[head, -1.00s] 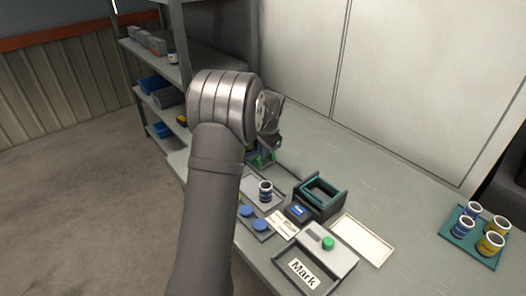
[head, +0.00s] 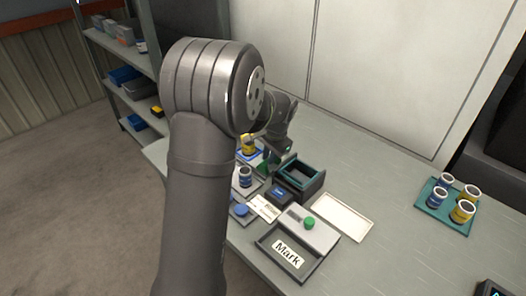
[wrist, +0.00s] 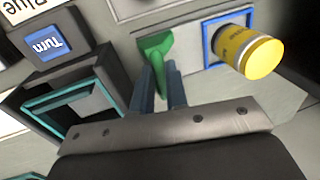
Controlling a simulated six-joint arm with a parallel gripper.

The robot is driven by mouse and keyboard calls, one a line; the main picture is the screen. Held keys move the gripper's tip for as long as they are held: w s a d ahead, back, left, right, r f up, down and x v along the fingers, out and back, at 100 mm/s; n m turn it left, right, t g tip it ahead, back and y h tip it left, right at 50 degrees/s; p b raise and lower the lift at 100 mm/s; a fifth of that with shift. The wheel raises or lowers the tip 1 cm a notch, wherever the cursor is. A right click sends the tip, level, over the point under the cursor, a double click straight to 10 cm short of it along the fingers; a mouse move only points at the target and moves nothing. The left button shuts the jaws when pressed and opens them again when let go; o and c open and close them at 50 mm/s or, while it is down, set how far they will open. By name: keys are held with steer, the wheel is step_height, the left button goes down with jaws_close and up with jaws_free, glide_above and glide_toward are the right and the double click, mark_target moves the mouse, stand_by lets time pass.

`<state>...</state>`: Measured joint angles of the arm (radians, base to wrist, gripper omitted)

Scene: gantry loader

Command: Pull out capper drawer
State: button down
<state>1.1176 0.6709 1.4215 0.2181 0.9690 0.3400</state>
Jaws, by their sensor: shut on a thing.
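My gripper (wrist: 160,82) is shut on a green handle (wrist: 155,45), with one dark finger on each side of its narrow lower part. The handle stands by a grey slab (wrist: 195,52), which I take to be the capper drawer; how they join is unclear. A yellow can (wrist: 250,55) stands in a blue square frame (wrist: 207,32) on the slab, right of the handle. In the head view, my gripper (head: 269,157) is low over the bench beside the yellow can (head: 248,146), its fingertips partly hidden by my wrist.
A dark box with a teal rim (head: 300,173) stands close right of my gripper. A blue Turn button (wrist: 52,46) is beside it. A blue can (head: 245,178), a Mark tray (head: 268,246) and a white tray (head: 342,217) are nearer. Several cans stand on a teal tray (head: 430,204).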

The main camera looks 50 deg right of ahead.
steer(key=shift+s, duration=0.25)
steer(key=c, duration=1.4)
jaws_free()
steer(key=shift+c, duration=0.2)
steer(key=shift+r, duration=0.2)
steer(key=s+r, duration=0.3)
steer(key=r, duration=1.3)
steer(key=shift+s+r, duration=0.2)
steer(key=shift+r, duration=0.2)
steer(key=shift+f, duration=0.2)
steer(key=w+f, duration=0.1)
steer(key=f, duration=0.4)
steer(key=w+f, duration=0.1)
steer(key=f, duration=0.4)
steer(key=w+f, duration=0.1)
steer(key=f, duration=0.5)
steer(key=shift+w+f, duration=0.1)
steer(key=shift+w, duration=0.15)
steer(key=shift+w+f, duration=0.2)
steer(key=shift+f, duration=0.1)
